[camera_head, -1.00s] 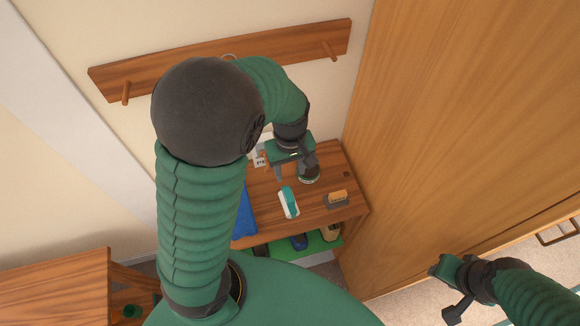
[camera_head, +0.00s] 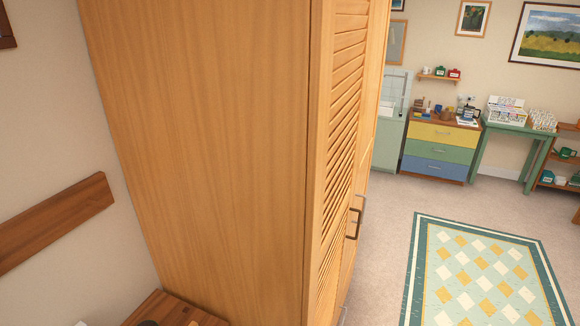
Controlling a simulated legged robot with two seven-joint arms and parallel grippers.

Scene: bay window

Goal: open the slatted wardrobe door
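The wardrobe (camera_head: 205,130) is a tall light-wood block filling the left middle of the view, its plain side panel facing me. Its slatted door (camera_head: 338,140) is on the right face and is seen at a steep slant. The door looks shut. A dark bar handle (camera_head: 353,224) sticks out from the door's far edge. A second, lighter handle (camera_head: 361,204) shows just beyond it. Neither of my grippers is in view.
A wooden bench top (camera_head: 175,310) stands against the wardrobe's side at the bottom. Carpet is open right of the wardrobe, with a patterned rug (camera_head: 485,278). A coloured drawer chest (camera_head: 440,150) and a green table (camera_head: 510,125) stand at the far wall.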

